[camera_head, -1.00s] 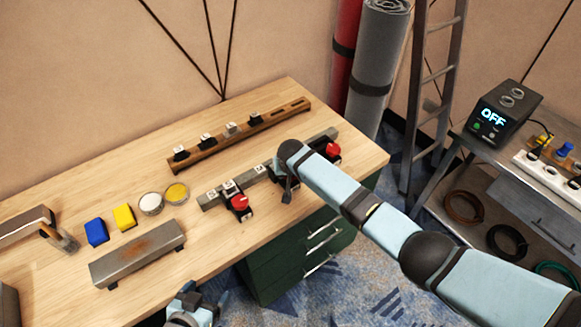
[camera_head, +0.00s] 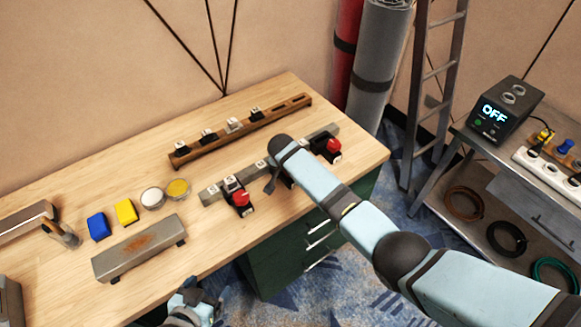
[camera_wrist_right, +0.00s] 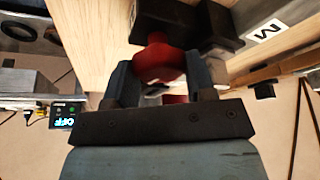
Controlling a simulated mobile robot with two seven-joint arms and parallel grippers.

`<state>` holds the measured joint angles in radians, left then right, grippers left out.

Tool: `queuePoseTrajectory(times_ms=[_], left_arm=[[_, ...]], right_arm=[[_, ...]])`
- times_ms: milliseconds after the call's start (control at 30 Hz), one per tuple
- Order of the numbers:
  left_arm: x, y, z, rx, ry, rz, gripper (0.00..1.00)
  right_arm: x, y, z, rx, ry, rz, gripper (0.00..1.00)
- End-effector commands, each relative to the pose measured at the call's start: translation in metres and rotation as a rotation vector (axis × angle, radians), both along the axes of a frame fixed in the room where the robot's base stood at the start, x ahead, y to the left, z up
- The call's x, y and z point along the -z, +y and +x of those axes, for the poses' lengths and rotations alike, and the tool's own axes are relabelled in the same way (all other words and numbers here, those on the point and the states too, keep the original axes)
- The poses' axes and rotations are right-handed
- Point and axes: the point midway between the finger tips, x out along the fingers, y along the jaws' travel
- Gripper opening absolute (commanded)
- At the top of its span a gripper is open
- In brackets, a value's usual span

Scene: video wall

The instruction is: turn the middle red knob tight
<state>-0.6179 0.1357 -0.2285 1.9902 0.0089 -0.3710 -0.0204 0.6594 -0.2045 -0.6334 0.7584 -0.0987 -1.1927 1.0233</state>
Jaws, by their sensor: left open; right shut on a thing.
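The middle red knob (camera_wrist_right: 158,62) shows in the right wrist view, beside a white label marked M (camera_wrist_right: 266,31). My right gripper (camera_wrist_right: 160,78) is shut on it, one finger on each side. In the head view my right wrist hides this knob. A left red knob (camera_head: 241,199) and a right red knob (camera_head: 333,146) stand on black bases along the grey rail (camera_head: 213,197), clear of my gripper. My left gripper (camera_head: 197,294) is open and empty at the table's front edge, far from the knobs.
A wooden rack (camera_head: 220,138) with several black-and-white pieces lies behind the rail. A grey metal block (camera_head: 138,248), blue block (camera_head: 98,227), yellow block (camera_head: 126,212) and two round tins (camera_head: 153,198) lie to the left. A box reading OFF (camera_head: 505,108) stands on the right bench.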

Motion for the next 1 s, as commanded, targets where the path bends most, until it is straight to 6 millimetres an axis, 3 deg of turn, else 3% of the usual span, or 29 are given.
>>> queuePoseTrajectory(times_ms=[200,233,267,667,867,1000], left_arm=[[0.000,0.000,0.000,0.000,0.000,0.000,0.85],[0.000,0.000,0.000,0.000,0.000,0.000,0.85],[0.000,0.000,0.000,0.000,0.000,0.000,0.85],[-0.001,0.001,0.000,-0.002,0.000,0.001,0.85],[-0.004,0.002,0.000,-0.003,-0.002,0.003,0.85],[-0.004,0.002,0.000,-0.004,-0.003,0.003,0.85]], right_arm=[[-0.002,0.000,0.001,0.001,-0.003,0.000,0.27],[-0.002,0.000,0.001,0.001,-0.003,0.000,0.53],[-0.002,0.000,0.001,0.000,-0.004,0.001,0.59],[-0.007,0.001,-0.002,-0.001,-0.002,0.002,0.59],[-0.037,0.006,-0.014,-0.001,-0.004,0.004,0.59],[-0.068,0.010,-0.026,0.000,-0.004,0.005,0.59]])
